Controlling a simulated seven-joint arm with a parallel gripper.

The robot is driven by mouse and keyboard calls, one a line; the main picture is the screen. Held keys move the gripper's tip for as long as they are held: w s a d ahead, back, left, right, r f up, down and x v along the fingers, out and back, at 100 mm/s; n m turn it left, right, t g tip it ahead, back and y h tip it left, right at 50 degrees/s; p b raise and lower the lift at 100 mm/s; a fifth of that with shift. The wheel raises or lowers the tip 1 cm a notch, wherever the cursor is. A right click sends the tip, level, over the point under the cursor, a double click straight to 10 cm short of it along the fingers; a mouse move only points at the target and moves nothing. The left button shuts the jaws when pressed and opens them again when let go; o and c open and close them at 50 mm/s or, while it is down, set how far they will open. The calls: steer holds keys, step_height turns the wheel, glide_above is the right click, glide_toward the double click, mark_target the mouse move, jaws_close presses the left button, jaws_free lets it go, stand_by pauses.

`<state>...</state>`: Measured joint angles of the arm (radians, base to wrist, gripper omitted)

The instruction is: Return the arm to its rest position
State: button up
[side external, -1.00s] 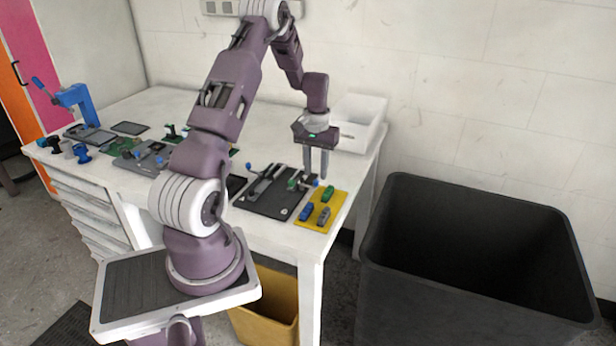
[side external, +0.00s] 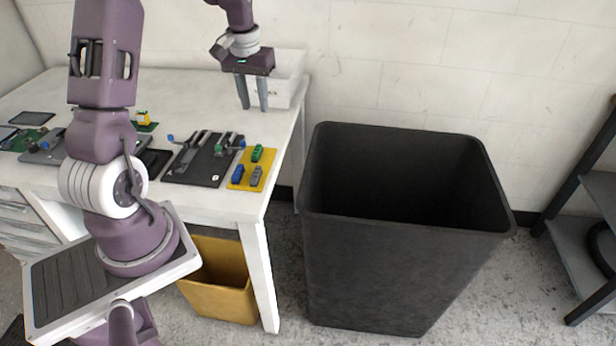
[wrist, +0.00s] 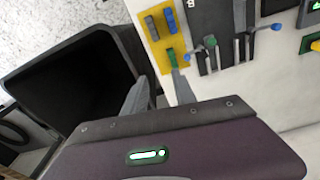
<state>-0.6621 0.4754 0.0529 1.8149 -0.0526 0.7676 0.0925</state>
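My gripper (side external: 254,107) is above the table's right end, behind and well above the yellow mat (side external: 243,185) in the side view. Its two fingers are apart, with nothing held between them. In the wrist view, my gripper (wrist: 160,82) also shows spread, empty fingers. The mat carries a green piece (side external: 257,153), a blue piece (side external: 238,174) and a grey piece (side external: 257,176). The gripper is clear of all of them.
A dark board with clamps (side external: 204,160) lies left of the mat. A white bin (side external: 288,92) stands behind the gripper. A large black bin (side external: 400,265) stands on the floor to the right, and a yellow bin (side external: 222,285) is under the table.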

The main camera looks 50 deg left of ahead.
steer(key=s+d+r+m+t, duration=0.2)
steer(key=s+d+r+m, duration=0.15)
steer(key=d+r, duration=0.9)
steer(key=s+d+m+t, duration=0.2)
steer(key=s+d+m, duration=0.2)
steer(key=s+d, duration=1)
steer(key=shift+s+t+h, duration=0.3)
steer(key=shift+s+t, duration=0.1)
steer(key=shift+s, duration=0.5)
